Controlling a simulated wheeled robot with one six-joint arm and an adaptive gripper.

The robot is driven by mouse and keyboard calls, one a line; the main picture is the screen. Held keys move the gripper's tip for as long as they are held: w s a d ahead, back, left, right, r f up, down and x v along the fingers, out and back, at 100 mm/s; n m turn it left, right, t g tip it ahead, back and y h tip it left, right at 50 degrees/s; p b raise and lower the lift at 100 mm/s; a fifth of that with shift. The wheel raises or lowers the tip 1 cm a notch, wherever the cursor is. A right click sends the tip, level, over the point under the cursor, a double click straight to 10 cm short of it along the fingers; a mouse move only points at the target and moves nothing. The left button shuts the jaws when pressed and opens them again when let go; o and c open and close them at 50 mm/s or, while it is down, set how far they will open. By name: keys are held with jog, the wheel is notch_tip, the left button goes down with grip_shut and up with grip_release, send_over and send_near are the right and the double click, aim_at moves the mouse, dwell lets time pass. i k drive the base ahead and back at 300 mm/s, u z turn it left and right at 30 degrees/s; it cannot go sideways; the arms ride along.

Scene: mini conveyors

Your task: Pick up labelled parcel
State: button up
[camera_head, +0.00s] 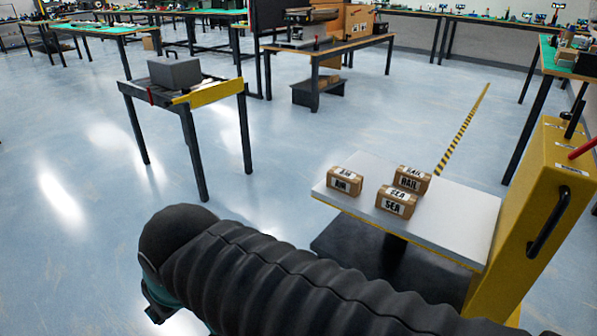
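Three small brown cardboard parcels with white labels stand close together on a light grey platform (455,225) at the right. The AIR parcel (344,183) is at the left, near the platform's left edge. The RAIL parcel (411,180) is farther back at the right. The SEA parcel (396,201) is nearest to me, in front of RAIL. My ribbed black arm crosses the bottom of the view in front of the platform. My gripper's fingertips do not show; a dark part at the arm's lower left end is only partly visible.
A yellow frame (540,200) with a black handle rises at the platform's right side. A small conveyor table (215,92) carrying a grey box (175,73) stands at the left. Workbenches line the back. Blue-grey floor (300,140) is open between the table and platform.

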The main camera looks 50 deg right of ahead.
aim_at(349, 183)
jog(key=z, duration=0.3)
jog(key=i, duration=1.05)
jog(key=z, duration=1.2)
jog(key=i, duration=0.55)
jog(key=z, duration=0.45)
